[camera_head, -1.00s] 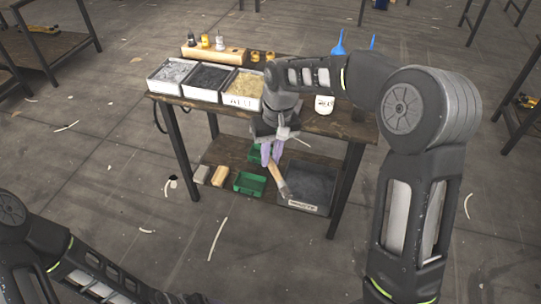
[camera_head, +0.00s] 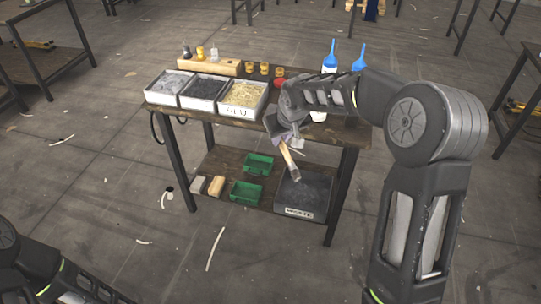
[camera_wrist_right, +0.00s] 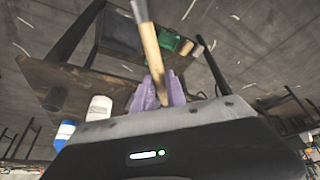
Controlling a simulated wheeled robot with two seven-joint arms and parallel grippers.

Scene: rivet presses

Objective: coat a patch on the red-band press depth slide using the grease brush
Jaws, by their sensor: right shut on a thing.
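The grease brush (camera_head: 286,158) has a pale wooden handle and a grey-metal and dark end pointing down. My right gripper (camera_head: 281,141) is shut on its handle and holds it in front of the worktable's near right edge. In the right wrist view the brush (camera_wrist_right: 153,52) extends away from the purple fingertips (camera_wrist_right: 160,92), its far end cut off by the top edge. No red-band press or depth slide can be made out. My left arm enters at the lower left of the head view; its gripper is outside the picture.
The worktable (camera_head: 150,107) carries three white bins, a wooden block with small bottles, and blue-tipped bottles (camera_head: 332,55). Its lower shelf (camera_head: 222,160) holds green trays (camera_head: 246,193) and a dark labelled bin (camera_head: 300,212). Open floor surrounds the table; other benches stand farther off.

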